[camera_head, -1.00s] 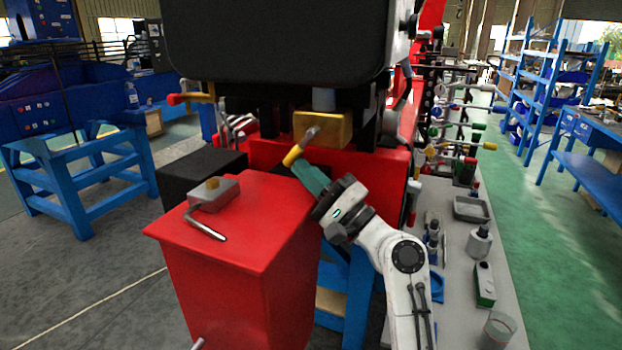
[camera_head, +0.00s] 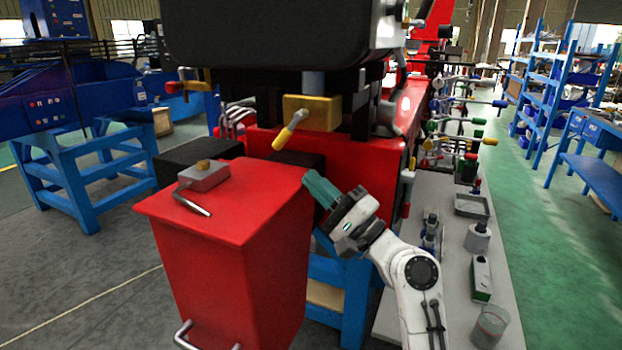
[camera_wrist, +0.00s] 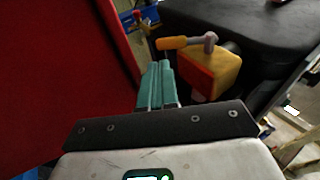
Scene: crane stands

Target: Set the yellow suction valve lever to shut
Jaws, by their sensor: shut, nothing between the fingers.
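The yellow suction valve lever (camera_head: 285,136) has a yellow grip on a grey metal arm. It slants down and left from the brass-yellow valve block (camera_head: 323,111) under the large black tank. In the wrist view the lever (camera_wrist: 173,43) lies roughly level, to the left of its pivot on the valve block (camera_wrist: 228,72). My gripper (camera_head: 310,180) with its teal fingers is below and slightly right of the lever in the head view, apart from it. In the wrist view the fingers (camera_wrist: 156,72) are together and empty, pointing toward the lever.
A red cabinet (camera_head: 230,215) stands left of my gripper, with a small grey box (camera_head: 204,177) and bent handle on top. A grey bench (camera_head: 455,290) with bottles and a tray (camera_head: 471,205) runs along the right. Green floor lies open beyond it.

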